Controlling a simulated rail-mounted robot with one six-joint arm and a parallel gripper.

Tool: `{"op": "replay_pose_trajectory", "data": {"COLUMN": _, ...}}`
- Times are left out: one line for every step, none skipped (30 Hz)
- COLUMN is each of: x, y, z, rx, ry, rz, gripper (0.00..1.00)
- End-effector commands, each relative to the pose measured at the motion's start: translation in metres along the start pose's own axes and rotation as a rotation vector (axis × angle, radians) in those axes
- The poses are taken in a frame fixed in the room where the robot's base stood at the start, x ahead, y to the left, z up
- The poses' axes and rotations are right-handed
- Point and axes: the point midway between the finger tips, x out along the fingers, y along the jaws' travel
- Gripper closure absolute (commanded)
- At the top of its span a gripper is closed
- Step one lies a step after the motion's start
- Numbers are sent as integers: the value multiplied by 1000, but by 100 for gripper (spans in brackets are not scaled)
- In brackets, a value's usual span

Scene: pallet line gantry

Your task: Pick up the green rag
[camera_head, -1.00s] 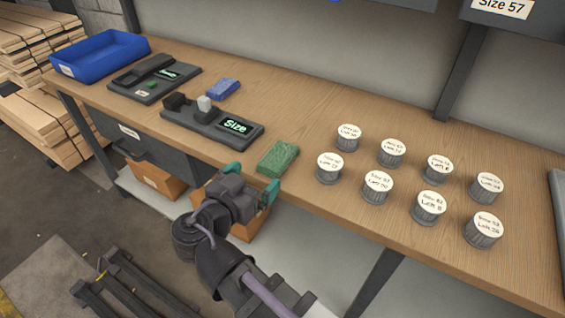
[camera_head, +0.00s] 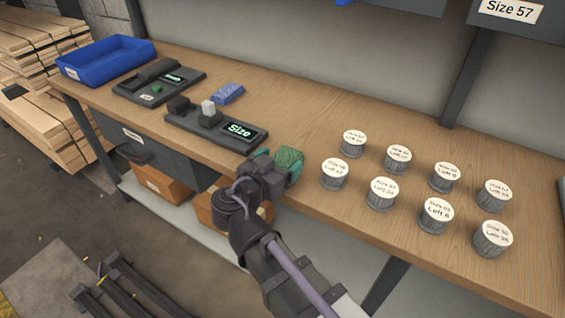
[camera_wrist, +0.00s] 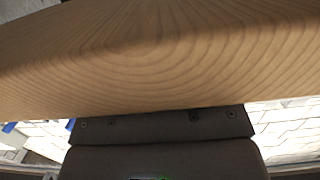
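The green rag (camera_head: 289,157) is at the front edge of the wooden workbench in the head view, left of the labelled cylinders. My gripper (camera_head: 279,165) is at the rag, with teal fingers on its left and right sides. Part of the rag is hidden behind the gripper. I cannot tell whether the fingers press on it or only stand around it. In the wrist view, wood grain fills the upper part and my dark gripper body covers the lower middle. The fingertips do not show there.
Several grey cylinders with white labelled tops (camera_head: 382,193) stand to the right on the workbench (camera_head: 310,128). A dark size display unit (camera_head: 217,127), a blue block (camera_head: 229,93) and a blue tray (camera_head: 105,62) lie to the left. Orange bins (camera_head: 160,182) are below.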

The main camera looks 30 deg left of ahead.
Motion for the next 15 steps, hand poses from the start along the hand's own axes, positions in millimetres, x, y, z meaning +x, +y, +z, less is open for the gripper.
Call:
{"op": "replay_pose_trajectory", "data": {"x": 0, "y": 0, "z": 0, "rx": 0, "ry": 0, "rz": 0, "gripper": 23}}
{"op": "replay_pose_trajectory", "data": {"x": 0, "y": 0, "z": 0, "rx": 0, "ry": 0, "rz": 0, "gripper": 26}}
{"op": "replay_pose_trajectory", "data": {"x": 0, "y": 0, "z": 0, "rx": 0, "ry": 0, "rz": 0, "gripper": 29}}
{"op": "replay_pose_trajectory", "data": {"x": 0, "y": 0, "z": 0, "rx": 0, "ry": 0, "rz": 0, "gripper": 32}}
{"op": "replay_pose_trajectory", "data": {"x": 0, "y": 0, "z": 0, "rx": 0, "ry": 0, "rz": 0, "gripper": 35}}
{"op": "replay_pose_trajectory", "data": {"x": 0, "y": 0, "z": 0, "rx": 0, "ry": 0, "rz": 0, "gripper": 39}}
{"op": "replay_pose_trajectory", "data": {"x": 0, "y": 0, "z": 0, "rx": 0, "ry": 0, "rz": 0, "gripper": 42}}
{"op": "replay_pose_trajectory", "data": {"x": 0, "y": 0, "z": 0, "rx": 0, "ry": 0, "rz": 0, "gripper": 45}}
{"op": "replay_pose_trajectory", "data": {"x": 0, "y": 0, "z": 0, "rx": 0, "ry": 0, "rz": 0, "gripper": 48}}
{"op": "replay_pose_trajectory", "data": {"x": 0, "y": 0, "z": 0, "rx": 0, "ry": 0, "rz": 0, "gripper": 51}}
{"op": "replay_pose_trajectory", "data": {"x": 0, "y": 0, "z": 0, "rx": 0, "ry": 0, "rz": 0, "gripper": 54}}
{"op": "replay_pose_trajectory", "data": {"x": 0, "y": 0, "z": 0, "rx": 0, "ry": 0, "rz": 0, "gripper": 58}}
{"op": "replay_pose_trajectory", "data": {"x": 0, "y": 0, "z": 0, "rx": 0, "ry": 0, "rz": 0, "gripper": 59}}
{"op": "replay_pose_trajectory", "data": {"x": 0, "y": 0, "z": 0, "rx": 0, "ry": 0, "rz": 0, "gripper": 63}}
{"op": "replay_pose_trajectory", "data": {"x": 0, "y": 0, "z": 0, "rx": 0, "ry": 0, "rz": 0, "gripper": 63}}
